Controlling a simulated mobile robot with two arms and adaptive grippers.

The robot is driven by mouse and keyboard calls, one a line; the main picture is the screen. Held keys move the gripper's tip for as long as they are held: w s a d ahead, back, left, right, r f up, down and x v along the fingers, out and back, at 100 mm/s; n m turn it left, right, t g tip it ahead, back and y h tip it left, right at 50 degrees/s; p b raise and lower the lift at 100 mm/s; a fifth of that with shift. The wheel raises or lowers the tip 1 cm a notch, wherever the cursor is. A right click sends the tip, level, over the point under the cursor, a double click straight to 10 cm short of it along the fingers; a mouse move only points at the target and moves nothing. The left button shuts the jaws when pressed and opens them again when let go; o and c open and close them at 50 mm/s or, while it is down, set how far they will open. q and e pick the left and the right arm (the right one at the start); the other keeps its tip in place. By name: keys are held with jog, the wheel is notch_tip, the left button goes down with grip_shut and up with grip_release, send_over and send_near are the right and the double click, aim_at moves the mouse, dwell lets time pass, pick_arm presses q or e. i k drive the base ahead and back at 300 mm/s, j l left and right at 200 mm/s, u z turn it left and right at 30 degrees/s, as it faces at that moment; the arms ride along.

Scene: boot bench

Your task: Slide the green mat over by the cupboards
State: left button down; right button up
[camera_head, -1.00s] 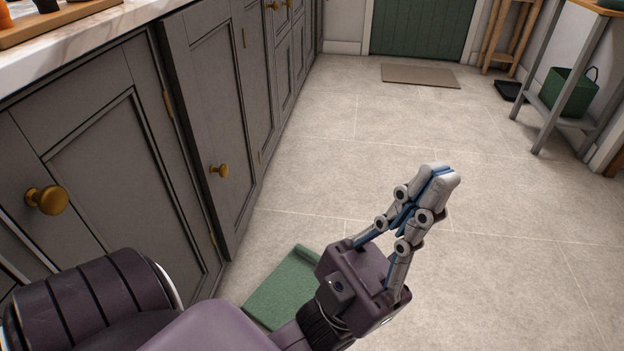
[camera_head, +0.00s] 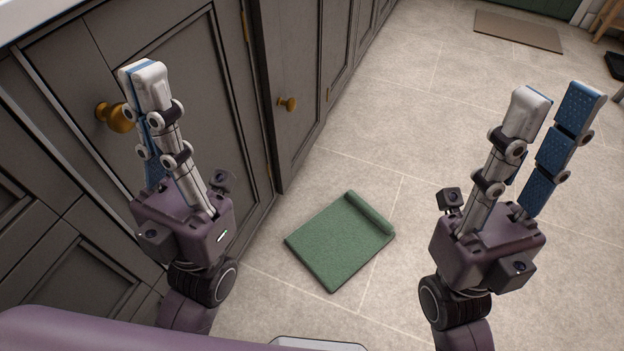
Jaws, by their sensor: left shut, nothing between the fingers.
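The green mat (camera_head: 335,243) lies on the tiled floor in the middle of the view, close to the grey cupboards (camera_head: 180,60). A strip of floor shows between it and the cupboard fronts. Its far right edge is rolled or folded up. My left gripper (camera_head: 147,88) is shut and empty, pointing up in front of the cupboard doors, left of the mat. My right gripper (camera_head: 553,103) is open and empty, fingers spread, over the floor right of the mat. Neither gripper appears to touch the mat, which is in full view.
A brass knob (camera_head: 118,116) shows beside my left gripper's fingertips, and another brass knob (camera_head: 288,104) is on a door further along. That door seems slightly ajar. A beige doormat (camera_head: 518,31) lies at the back. The floor (camera_head: 400,120) between is clear.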

aim_at(334, 243)
jog(key=i+l+u, duration=0.25)
jog(key=l+u, duration=0.2)
jog(key=i+l+u, duration=0.15)
jog(key=l+u, duration=0.3)
jog(key=l, duration=0.15)
jog(key=i+l+u, duration=0.1)
jog(key=l+u, duration=0.35)
jog(key=l, duration=0.15)
jog(key=l+u, duration=0.45)
jog(key=l, duration=0.15)
jog(key=k+l, duration=0.1)
jog(key=l, duration=0.95)
jog(key=k+l+u, duration=0.1)
jog(key=l, duration=0.4)
jog(key=k+l, duration=0.1)
jog(key=l, duration=0.45)
jog(key=k+l, duration=0.1)
jog(key=l, duration=0.4)
jog(key=u, duration=0.05)
